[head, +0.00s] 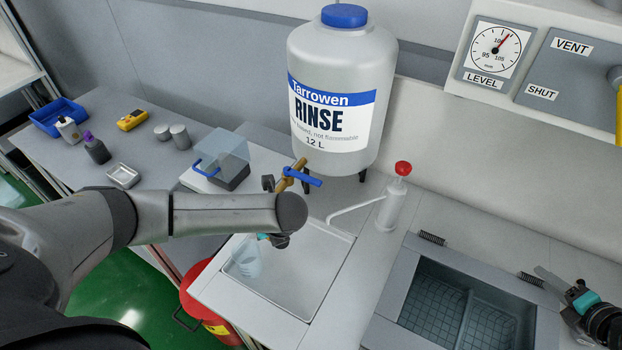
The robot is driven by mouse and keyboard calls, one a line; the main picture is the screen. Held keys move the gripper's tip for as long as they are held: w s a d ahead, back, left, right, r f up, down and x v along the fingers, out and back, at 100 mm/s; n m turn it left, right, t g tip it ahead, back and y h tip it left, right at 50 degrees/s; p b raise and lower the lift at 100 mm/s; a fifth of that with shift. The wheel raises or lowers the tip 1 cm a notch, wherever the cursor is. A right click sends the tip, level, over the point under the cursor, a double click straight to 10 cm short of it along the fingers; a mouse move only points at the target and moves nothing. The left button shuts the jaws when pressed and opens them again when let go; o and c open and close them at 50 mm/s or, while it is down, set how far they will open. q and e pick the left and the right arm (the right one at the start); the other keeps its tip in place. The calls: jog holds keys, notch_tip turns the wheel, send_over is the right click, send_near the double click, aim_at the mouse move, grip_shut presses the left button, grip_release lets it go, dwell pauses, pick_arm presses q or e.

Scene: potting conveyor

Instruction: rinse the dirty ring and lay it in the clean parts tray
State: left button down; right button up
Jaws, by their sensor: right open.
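The rinse tank (335,100) stands at the back with a brass tap and blue lever (300,177) over a shallow white sink tray (315,262). My left arm crosses in front of the tap. Its gripper (272,240) is mostly hidden beneath the wrist, with only a teal and dark part showing, over the sink. A translucent pale cup-like thing (247,258) is in the sink by it; I cannot tell if they touch. My right gripper (556,284) is open at the right edge, beside the basket basin. I cannot make out the dirty ring, nor which tray is for clean parts.
A pump bottle with red top (403,170) and long spout stands right of the sink. A sunken basin with wire baskets (415,270) lies front right. A clear-lidded box (222,158), small metal tray (123,175) and blue bin (58,112) stand left. A red bin (205,310) is below.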

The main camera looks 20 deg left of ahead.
jog(key=a+y, duration=0.1)
jog(key=a, duration=0.5)
jog(key=w+a+r+y, duration=0.1)
jog(key=a+y, duration=0.1)
jog(key=a, duration=0.5)
jog(key=a+r+y, duration=0.1)
jog(key=a, duration=0.5)
jog(key=shift+w+a+r+t+y, duration=0.1)
jog(key=shift+w+a+t+y, duration=0.15)
jog(key=shift+t+y, duration=0.15)
jog(key=a+r+m+t+y, duration=0.15)
jog(key=a+r, duration=0.25)
jog(key=a, duration=0.4)
jog(key=a+r+y, duration=0.3)
jog(key=a+r, duration=0.2)
jog(key=a, duration=0.3)
jog(key=n+g+y, duration=0.2)
jog(key=g+y, duration=0.1)
jog(key=g, duration=0.1)
send_near(317, 186)
jog(key=shift+x, duration=6.05)
grip_shut()
